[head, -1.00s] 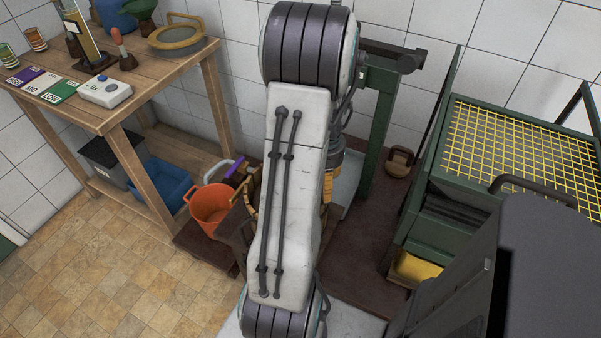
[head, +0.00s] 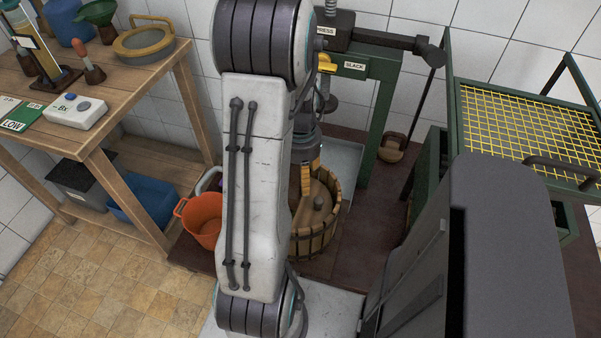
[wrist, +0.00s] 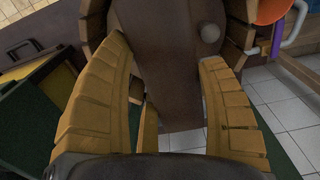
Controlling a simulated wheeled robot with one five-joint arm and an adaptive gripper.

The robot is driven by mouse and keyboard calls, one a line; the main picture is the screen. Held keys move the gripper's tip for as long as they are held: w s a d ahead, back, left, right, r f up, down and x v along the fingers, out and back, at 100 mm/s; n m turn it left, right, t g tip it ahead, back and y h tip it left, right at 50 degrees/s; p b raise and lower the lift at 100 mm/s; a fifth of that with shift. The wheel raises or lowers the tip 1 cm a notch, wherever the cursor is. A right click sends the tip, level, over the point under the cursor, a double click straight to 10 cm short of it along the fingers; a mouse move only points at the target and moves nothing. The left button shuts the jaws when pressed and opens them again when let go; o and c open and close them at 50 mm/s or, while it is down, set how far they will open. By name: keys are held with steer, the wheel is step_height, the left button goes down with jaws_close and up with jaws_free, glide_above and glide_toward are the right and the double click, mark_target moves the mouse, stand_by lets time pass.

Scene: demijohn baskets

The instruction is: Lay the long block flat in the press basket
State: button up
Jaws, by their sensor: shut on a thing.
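The press basket (head: 330,232), a round tub of wooden slats, stands on the dark platform just right of my arm in the head view. Inside it lies a brown round plate with a knob (head: 318,203). The basket's slats also show at the top of the wrist view (wrist: 240,22). The block reaches up over the basket and overlaps the plate in this view. I cannot tell whether it touches the plate. In the head view my arm hides most of the gripper.
The green press frame (head: 378,125) stands behind the basket. An orange bucket (head: 203,218) is to the left, near a wooden table (head: 110,115). A green stand with a yellow grid (head: 520,130) is to the right. The tiled floor at front left is clear.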

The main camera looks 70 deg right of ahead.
stand_by(0.4)
steer(key=shift+f+b, duration=3.1)
steer(key=shift+f, duration=0.3)
steer(key=shift+f+b, duration=0.2)
steer(key=shift+b, duration=0.1)
steer(key=shift+f+b, duration=0.3)
steer(key=shift+f, duration=0.05)
steer(key=shift+f, duration=0.15)
steer(key=o, duration=1.3)
steer(key=shift+o, duration=0.2)
step_height(320, 180, up, 12)
steer(key=shift+s+r, duration=0.1)
